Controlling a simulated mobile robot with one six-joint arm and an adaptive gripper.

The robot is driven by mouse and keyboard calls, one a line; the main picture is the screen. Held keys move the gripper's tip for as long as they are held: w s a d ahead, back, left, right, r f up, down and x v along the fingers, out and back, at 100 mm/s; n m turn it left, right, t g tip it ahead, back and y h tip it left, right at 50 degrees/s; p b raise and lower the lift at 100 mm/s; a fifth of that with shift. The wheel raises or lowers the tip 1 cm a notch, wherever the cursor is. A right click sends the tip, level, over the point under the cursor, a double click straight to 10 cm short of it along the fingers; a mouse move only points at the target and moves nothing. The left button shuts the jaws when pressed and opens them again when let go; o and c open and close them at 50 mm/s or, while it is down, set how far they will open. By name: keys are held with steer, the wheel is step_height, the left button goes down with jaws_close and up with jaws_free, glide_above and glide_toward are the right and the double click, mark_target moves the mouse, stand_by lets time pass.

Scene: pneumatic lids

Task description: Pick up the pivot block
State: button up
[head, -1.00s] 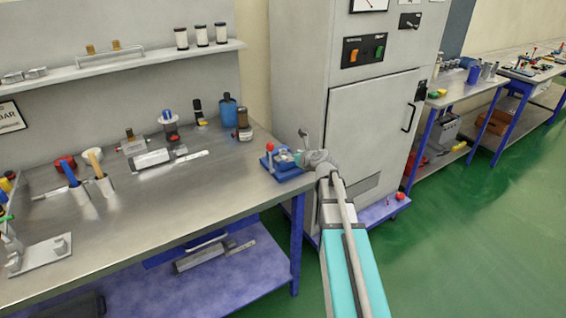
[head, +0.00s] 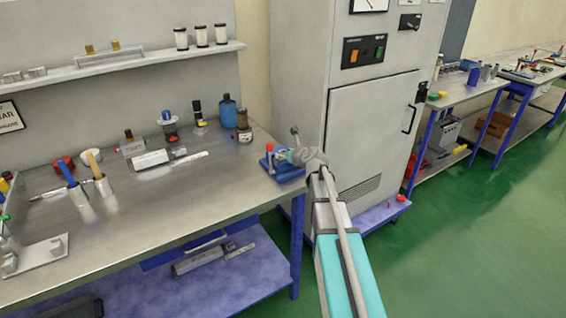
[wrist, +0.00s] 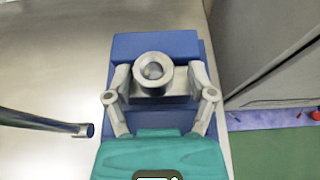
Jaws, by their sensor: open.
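The pivot block appears to be the grey metal block (wrist: 180,86) with a round, hollow boss on top. In the wrist view it sits on a blue base (wrist: 155,45) near the bench edge. My gripper (wrist: 158,76) is open, with one finger on each side of the block. I cannot tell whether the fingers touch it. In the head view my gripper (head: 300,156) is at the blue fixture (head: 287,174) on the bench's right corner, and it largely hides the block.
A grey rod (wrist: 45,122) reaches in from the left in the wrist view. A red knob (head: 269,147) stands on the fixture's left side. A tall grey cabinet (head: 370,130) is close on the right. Bare steel bench top (head: 200,195) lies to the left.

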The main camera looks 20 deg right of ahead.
steer(key=shift+w+a+f, duration=0.1)
steer(key=shift+w+f, duration=0.05)
steer(key=shift+w, duration=0.15)
stand_by(0.4)
jaws_close()
